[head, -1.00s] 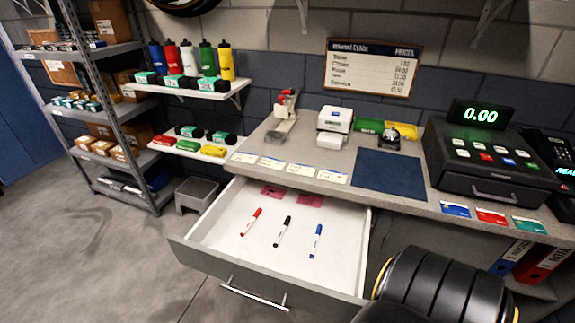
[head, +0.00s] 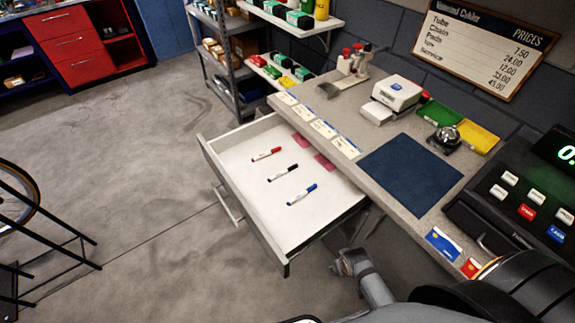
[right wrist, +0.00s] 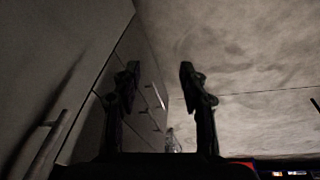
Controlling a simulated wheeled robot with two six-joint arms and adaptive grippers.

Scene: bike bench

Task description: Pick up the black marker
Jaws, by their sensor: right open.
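The black marker (head: 283,172) lies in the open white drawer (head: 252,206), between the red marker (head: 266,154) and the blue marker (head: 301,194). It has a black cap end and a white body. My right gripper (right wrist: 160,70) is open and empty in the right wrist view, its two dark fingers apart. That view shows cabinet fronts and the floor, with no marker. In the head view my right arm comes in at the bottom right, outside the drawer. My left gripper is not in view.
The counter (head: 345,105) overhangs the drawer's back part, with white cards and a blue mat (head: 410,175) on it. Pink slips (head: 325,162) lie at the drawer's back. A cash register (head: 520,190) stands at right.

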